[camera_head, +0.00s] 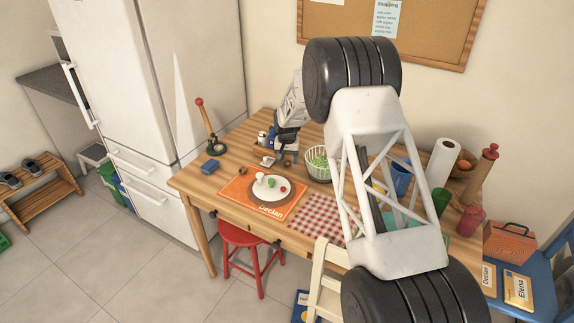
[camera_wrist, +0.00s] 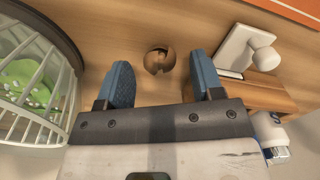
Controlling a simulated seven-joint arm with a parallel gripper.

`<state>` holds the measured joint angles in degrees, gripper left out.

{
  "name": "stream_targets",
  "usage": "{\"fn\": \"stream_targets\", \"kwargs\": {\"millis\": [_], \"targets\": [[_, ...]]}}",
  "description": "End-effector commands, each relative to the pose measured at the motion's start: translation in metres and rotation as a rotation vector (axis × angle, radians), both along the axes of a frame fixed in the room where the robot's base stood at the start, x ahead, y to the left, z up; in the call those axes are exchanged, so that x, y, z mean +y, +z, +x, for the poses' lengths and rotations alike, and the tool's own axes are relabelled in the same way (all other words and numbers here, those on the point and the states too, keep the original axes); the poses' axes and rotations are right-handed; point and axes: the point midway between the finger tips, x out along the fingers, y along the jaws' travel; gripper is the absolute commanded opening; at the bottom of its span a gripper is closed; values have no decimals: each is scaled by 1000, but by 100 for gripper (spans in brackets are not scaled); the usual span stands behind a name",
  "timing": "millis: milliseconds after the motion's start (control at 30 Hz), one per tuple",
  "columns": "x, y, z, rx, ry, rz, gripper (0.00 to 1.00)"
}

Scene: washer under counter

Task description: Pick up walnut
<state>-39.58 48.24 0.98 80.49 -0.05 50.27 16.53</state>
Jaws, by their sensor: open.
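The walnut (camera_wrist: 159,61) is a small round brown thing with a dark split in its lower part. It sits on the wooden table in the wrist view, just beyond and between the two blue fingertips. My gripper (camera_wrist: 161,72) is open with one finger to each side of the walnut, and neither finger visibly touches it. In the head view my gripper (camera_head: 284,159) is low over the far part of the table, left of the white basket. I cannot make out the walnut in the head view.
The white basket (camera_head: 318,165) with green contents stands close; its bars (camera_wrist: 50,95) are left in the wrist view. A white object (camera_wrist: 245,50) and a wooden block (camera_wrist: 262,92) are close on the right. An orange placemat (camera_head: 236,188) holds a plate (camera_head: 268,190).

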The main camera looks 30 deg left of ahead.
Motion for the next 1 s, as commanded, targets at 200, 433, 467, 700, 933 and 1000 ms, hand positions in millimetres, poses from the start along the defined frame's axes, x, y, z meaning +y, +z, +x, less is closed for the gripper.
{"fn": "stream_targets", "kwargs": {"millis": [200, 433, 467, 700, 933, 1000], "targets": [[0, -15, 0, 0, 0, 0, 61], [0, -16, 0, 0, 0, 0, 61], [0, -16, 0, 0, 0, 0, 61], [0, -16, 0, 0, 0, 0, 61], [0, -16, 0, 0, 0, 0, 35], [0, -16, 0, 0, 0, 0, 24]]}}
